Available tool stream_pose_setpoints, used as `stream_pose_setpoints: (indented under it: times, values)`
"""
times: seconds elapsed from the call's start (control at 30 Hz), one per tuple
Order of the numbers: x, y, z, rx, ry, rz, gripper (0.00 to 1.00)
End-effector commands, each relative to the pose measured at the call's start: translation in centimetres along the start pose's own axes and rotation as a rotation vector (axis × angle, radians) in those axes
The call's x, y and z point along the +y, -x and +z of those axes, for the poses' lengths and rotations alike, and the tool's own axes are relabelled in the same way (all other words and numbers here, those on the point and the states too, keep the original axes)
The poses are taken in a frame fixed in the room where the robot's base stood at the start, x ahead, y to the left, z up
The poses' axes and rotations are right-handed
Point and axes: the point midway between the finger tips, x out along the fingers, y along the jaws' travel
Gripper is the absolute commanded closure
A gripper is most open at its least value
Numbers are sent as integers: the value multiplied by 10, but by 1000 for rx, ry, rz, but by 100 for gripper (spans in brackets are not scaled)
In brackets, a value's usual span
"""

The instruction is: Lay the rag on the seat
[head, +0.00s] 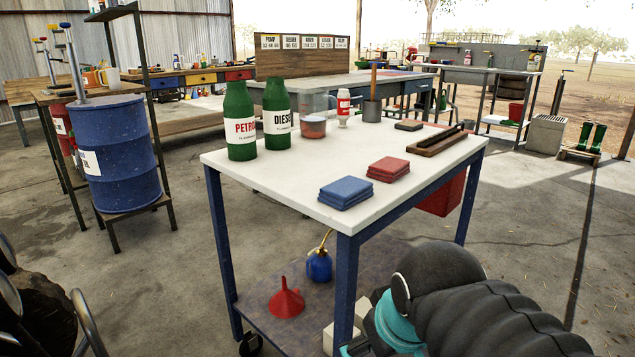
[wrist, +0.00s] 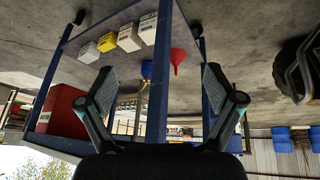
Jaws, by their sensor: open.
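A folded blue rag (head: 346,192) lies flat near the front corner of the white-topped table (head: 270,178). A folded red rag (head: 388,169) lies just behind and to its right; which one the task means I cannot tell. In the head view my arm covers the lower right and the fingertips are mostly hidden.
On the table stand green petrol (head: 240,122) and diesel (head: 277,115) bottles, a jug (head: 313,125) and a wooden tray (head: 438,140). A red funnel (head: 286,301) and blue oil can (head: 319,266) sit on its shelf. A blue drum (head: 115,150) stands left.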

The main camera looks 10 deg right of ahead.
Motion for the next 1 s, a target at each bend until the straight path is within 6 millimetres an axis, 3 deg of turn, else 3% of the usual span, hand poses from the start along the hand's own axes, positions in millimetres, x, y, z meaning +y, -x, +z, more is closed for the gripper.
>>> stream_pose_setpoints:
  times: [0.3, 0.6, 0.8, 1.0]
  values:
    - [15, 83, -128, -130, 777, -3, 6]
    - [23, 141, -233, -276, 1498, -76, 6]
    - [22, 165, -278, -350, 1858, -158, 6]
    - [20, 173, -295, -381, 2029, -211, 6]
